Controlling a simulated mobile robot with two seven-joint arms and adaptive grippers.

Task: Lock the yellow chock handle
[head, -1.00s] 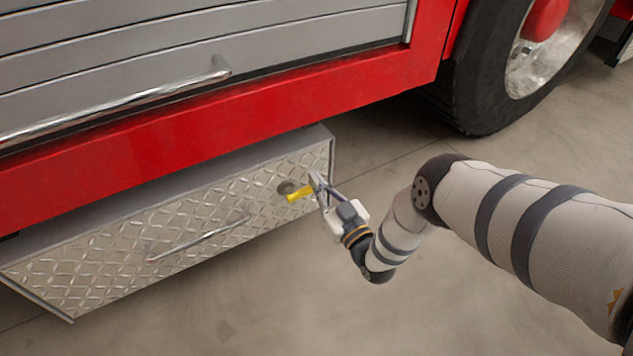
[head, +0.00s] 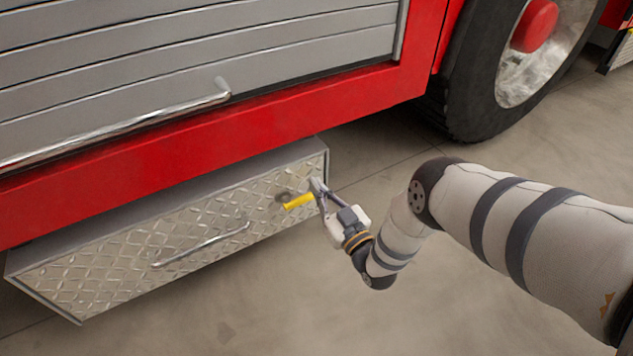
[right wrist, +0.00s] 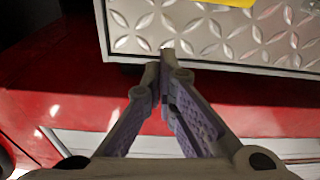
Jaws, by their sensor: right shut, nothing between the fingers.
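The yellow chock handle (head: 298,201) sticks out from a round dark fitting near the right end of the diamond-plate box front (head: 110,262). It lies nearly level in the head view, its free end pointing left and slightly down. My right gripper (head: 317,186) is shut and empty, its fingertips just right of the handle; I cannot tell whether they touch it. In the right wrist view the closed fingertips (right wrist: 166,52) lie in front of the box edge, and part of the yellow handle (right wrist: 236,3) shows at the top edge. My left gripper is not in view.
A curved metal pull bar (head: 203,243) is on the box front, left of the handle. The red truck body (head: 200,140) and grey shutter (head: 120,65) stand above. A tyre (head: 475,85) is at the upper right. The floor (head: 250,310) in front is clear.

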